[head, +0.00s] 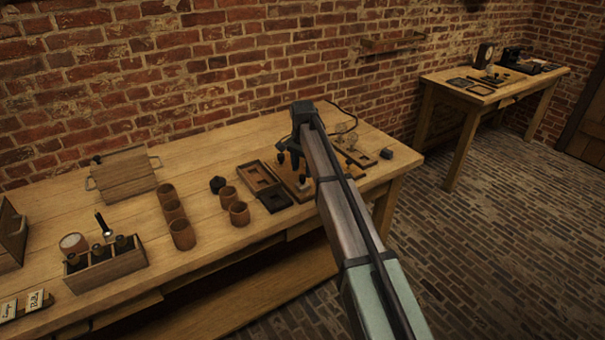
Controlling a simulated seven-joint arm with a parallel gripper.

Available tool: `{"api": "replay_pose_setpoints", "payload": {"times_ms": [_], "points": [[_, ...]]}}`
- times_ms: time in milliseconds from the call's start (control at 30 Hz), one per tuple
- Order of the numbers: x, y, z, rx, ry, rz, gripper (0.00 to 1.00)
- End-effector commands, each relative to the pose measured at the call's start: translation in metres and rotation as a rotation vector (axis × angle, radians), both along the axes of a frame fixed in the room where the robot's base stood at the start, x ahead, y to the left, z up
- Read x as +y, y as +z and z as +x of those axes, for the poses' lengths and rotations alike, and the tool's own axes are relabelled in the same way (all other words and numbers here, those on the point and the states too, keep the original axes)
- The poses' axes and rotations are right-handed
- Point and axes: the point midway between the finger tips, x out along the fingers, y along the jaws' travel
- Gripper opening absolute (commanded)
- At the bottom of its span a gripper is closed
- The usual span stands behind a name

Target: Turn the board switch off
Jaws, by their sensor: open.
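A wooden board (287,181) with small dark fittings lies near the right end of the long workbench, partly hidden behind my arm. I cannot make out which fitting is the switch or how it is set. My gripper (288,160) hangs over the board at the end of my arm, with its dark fingers pointing down. The fingers look apart, and I see nothing held between them. Whether they touch anything on the board cannot be told.
A dark-framed wooden tray (257,175) lies just left of the board. Brown cups (239,213) stand farther left, near a wooden box with handles (124,176) and a bottle rack (105,264).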

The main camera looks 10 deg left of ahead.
Motion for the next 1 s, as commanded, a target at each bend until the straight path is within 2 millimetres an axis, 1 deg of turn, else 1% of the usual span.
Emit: {"api": "replay_pose_setpoints", "payload": {"times_ms": [100, 233, 400, 633, 1000], "points": [[0.000, -0.014, 0.000, 0.000, 0.000, 0.000, 0.53], [0.000, -0.023, 0.000, 0.000, 0.000, 0.000, 0.53], [0.000, -0.026, 0.000, 0.000, 0.000, 0.001, 0.53], [0.000, -0.026, 0.000, -0.001, 0.000, 0.000, 0.52], [0.000, -0.026, 0.000, 0.000, 0.000, 0.001, 0.16]]}}
